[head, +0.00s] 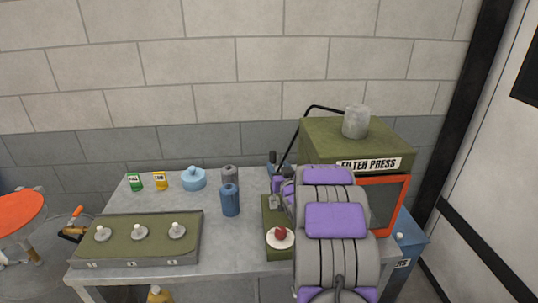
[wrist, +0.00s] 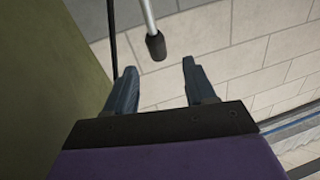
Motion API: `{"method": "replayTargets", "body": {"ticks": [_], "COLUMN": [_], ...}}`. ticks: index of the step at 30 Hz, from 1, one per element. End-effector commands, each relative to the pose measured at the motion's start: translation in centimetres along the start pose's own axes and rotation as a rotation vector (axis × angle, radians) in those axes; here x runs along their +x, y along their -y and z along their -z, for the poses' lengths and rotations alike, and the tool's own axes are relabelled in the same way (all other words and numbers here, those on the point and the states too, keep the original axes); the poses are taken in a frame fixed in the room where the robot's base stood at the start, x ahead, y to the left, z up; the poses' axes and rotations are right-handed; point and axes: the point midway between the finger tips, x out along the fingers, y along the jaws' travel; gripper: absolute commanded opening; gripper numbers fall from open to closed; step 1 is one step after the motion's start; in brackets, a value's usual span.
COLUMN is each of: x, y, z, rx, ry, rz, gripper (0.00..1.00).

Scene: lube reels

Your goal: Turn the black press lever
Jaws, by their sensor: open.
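The black-gripped lever (head: 272,157) rises beside the green filter press (head: 325,150), behind my arm; its lower part is partly hidden. In the wrist view its black grip (wrist: 155,46) on a grey metal rod lies just beyond and between my fingertips, with no visible contact. My gripper (wrist: 159,72) is open and empty, its two dark blue fingers spread apart. In the head view my gripper (head: 275,173) is close to the lever, and mostly hidden by my own wrist.
A thin black bent rod (head: 296,140) runs down from the press top, close by. A green control base (head: 274,248) carries a red button (head: 281,233). Blue (head: 230,200) and grey cylinders stand left. A panel with knobs (head: 138,240) lies at front left. The wall is behind.

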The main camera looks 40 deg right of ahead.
Motion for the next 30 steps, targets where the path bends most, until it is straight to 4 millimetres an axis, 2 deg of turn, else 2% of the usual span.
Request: {"method": "replayTargets", "body": {"ticks": [6, 18, 24, 30], "x": [3.3, 8.4, 10.0, 10.7], "y": [-0.4, -0.2, -0.2, -0.4], "z": [-0.2, -0.1, -0.1, 0.0], "rx": [0.002, 0.0, 0.001, 0.003], "ry": [-0.001, -0.003, 0.0, -0.001], "rz": [0.0, 0.001, 0.0, -0.001], "gripper": [0.55, 0.55, 0.55, 0.55]}}
